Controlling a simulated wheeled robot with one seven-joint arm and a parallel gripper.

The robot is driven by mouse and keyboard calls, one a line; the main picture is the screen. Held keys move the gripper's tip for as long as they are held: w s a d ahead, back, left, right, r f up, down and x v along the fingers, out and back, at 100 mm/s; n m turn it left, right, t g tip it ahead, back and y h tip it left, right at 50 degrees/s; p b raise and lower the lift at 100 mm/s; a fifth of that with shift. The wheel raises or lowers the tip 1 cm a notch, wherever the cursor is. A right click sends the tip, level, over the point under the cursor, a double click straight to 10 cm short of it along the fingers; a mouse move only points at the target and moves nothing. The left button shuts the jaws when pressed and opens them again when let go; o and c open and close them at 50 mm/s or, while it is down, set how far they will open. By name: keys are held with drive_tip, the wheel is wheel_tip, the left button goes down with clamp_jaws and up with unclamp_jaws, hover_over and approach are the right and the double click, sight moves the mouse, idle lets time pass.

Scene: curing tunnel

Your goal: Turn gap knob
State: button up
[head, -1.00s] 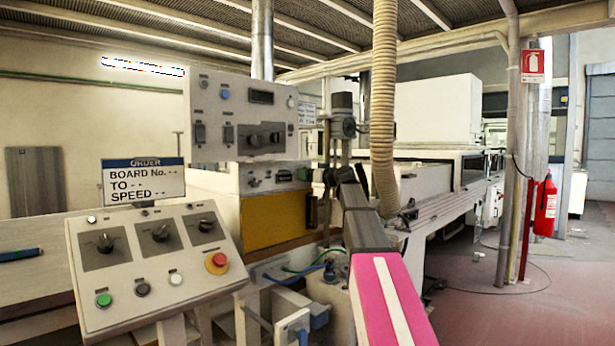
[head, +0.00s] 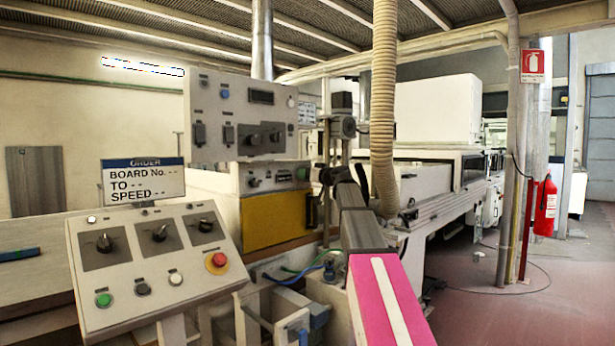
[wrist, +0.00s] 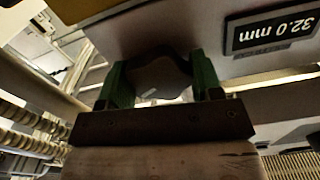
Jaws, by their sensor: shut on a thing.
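The gap knob (wrist: 160,78) is a dark grey knob on the pale panel in the wrist view. My gripper (wrist: 160,88) is shut on it, with one green fingertip on each side. The knob's pale mark shows near its lower edge. A display beside it (wrist: 270,30) reads 32.0 mm, upside down in this view. In the head view, my gripper (head: 306,175) is at the right end of the box panel (head: 270,178) above the yellow front. The knob itself is hidden there by my gripper.
A sloped console (head: 150,265) with several knobs and buttons stands at front left, below an order sign (head: 143,180). An upper control box (head: 245,118) hangs above the panel. A ribbed hose (head: 383,110) drops close to my arm. The floor at right (head: 500,300) is largely clear.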

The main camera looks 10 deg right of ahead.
drive_tip(key=m, duration=0.8)
drive_tip(key=shift+m, duration=0.3)
drive_tip(key=m, duration=0.3)
drive_tip(key=shift+m, duration=0.3)
drive_tip(key=m, duration=0.4)
drive_tip(key=shift+m, duration=0.3)
drive_tip(key=m, duration=0.3)
drive_tip(key=shift+m, duration=0.3)
drive_tip(key=m, duration=0.9)
drive_tip(key=shift+f, duration=0.1)
drive_tip(key=shift+m, duration=1.9)
